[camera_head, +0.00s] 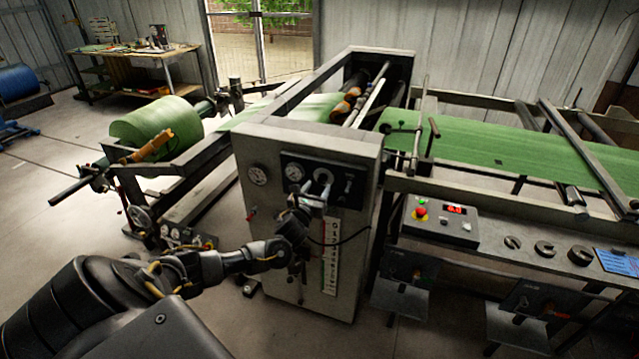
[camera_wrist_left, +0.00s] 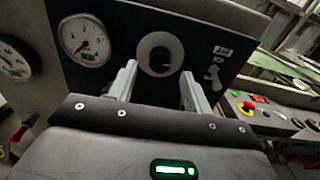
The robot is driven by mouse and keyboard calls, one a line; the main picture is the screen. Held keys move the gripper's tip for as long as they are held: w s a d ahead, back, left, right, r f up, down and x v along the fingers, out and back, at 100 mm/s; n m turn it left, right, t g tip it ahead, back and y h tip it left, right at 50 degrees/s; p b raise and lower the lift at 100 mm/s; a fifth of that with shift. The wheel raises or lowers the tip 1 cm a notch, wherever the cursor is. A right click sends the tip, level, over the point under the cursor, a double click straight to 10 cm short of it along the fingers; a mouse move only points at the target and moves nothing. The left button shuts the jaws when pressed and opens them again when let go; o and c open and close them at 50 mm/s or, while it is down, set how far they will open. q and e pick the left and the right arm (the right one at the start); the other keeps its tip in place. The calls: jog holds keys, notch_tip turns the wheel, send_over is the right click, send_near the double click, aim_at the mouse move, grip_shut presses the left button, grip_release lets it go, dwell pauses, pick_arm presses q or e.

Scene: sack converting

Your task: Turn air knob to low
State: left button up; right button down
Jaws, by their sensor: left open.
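The air knob (camera_wrist_left: 160,58) is a round dark knob on a pale disc, set in a black panel (camera_head: 293,166) on the grey machine cabinet. In the left wrist view it sits just beyond and between the fingertips. My left gripper (camera_wrist_left: 158,85) is open with pale fingers, one on each side of the knob's lower area. In the head view the left gripper (camera_head: 318,188) is in front of the panel and partly covers it. Contact with the knob cannot be told. A label with AIR lettering (camera_wrist_left: 222,50) is right of the knob. My right gripper is not in view.
A pressure gauge (camera_wrist_left: 86,40) is left of the knob, and a toggle switch (camera_wrist_left: 212,76) is to its right. A control box (camera_head: 440,220) with a red button and red display stands right of the cabinet. A green roll (camera_head: 155,122) is at the left.

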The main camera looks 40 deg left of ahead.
aim_at(322, 180)
pick_arm(q)
jog(key=shift+x, duration=1.45)
jog(key=c, duration=1)
jog(key=shift+n, duration=0.3)
